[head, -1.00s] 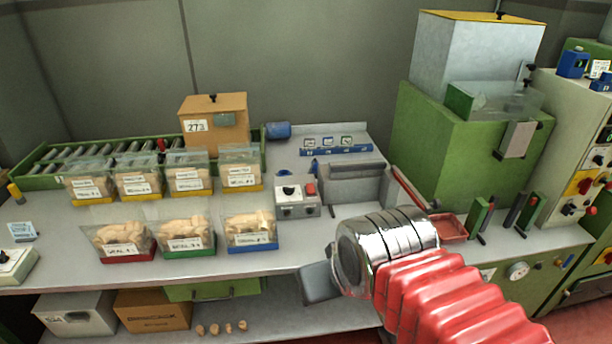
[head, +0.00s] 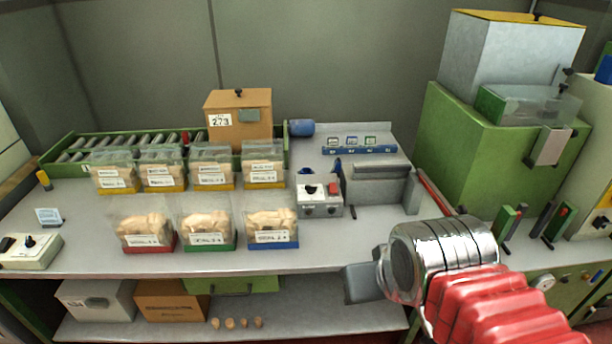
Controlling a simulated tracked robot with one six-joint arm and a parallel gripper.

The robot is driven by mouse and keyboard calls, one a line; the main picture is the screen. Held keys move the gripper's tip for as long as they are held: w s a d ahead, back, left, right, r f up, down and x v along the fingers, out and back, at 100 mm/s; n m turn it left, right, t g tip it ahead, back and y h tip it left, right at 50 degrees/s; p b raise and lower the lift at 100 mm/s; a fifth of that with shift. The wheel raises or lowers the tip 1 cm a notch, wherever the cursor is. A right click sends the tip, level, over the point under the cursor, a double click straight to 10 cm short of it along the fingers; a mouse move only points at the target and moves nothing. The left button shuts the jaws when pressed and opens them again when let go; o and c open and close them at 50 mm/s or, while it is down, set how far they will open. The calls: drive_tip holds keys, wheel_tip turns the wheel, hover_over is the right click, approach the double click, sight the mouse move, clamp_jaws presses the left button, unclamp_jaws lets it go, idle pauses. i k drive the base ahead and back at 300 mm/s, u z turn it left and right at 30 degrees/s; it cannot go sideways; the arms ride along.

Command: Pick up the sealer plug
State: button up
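A blue cylinder (head: 301,128) lies at the back of the bench, left of the bag sealer (head: 380,187). It looks like the sealer plug, but I cannot make out pins or a cord. The sealer has a grey bar and a small control box (head: 320,200) with a red button. My gripper (head: 363,284) shows only as a grey block beyond my chrome wrist, at the bench's front edge. It is well in front of the blue cylinder and apart from it. Its fingers cannot be made out.
Several bags of corks (head: 209,225) stand in two rows left of the sealer. An orange-brown box (head: 239,118) stands behind them, left of the blue cylinder. A green machine (head: 495,150) stands at right. Loose corks (head: 230,323) lie on the lower shelf.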

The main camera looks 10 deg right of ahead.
sight(338, 170)
drive_tip(key=k, duration=0.65)
drive_tip(key=u, duration=0.25)
drive_tip(key=i, duration=0.45)
drive_tip(key=u, duration=0.55)
drive_tip(key=i, duration=1.55)
drive_tip(key=z, duration=0.35)
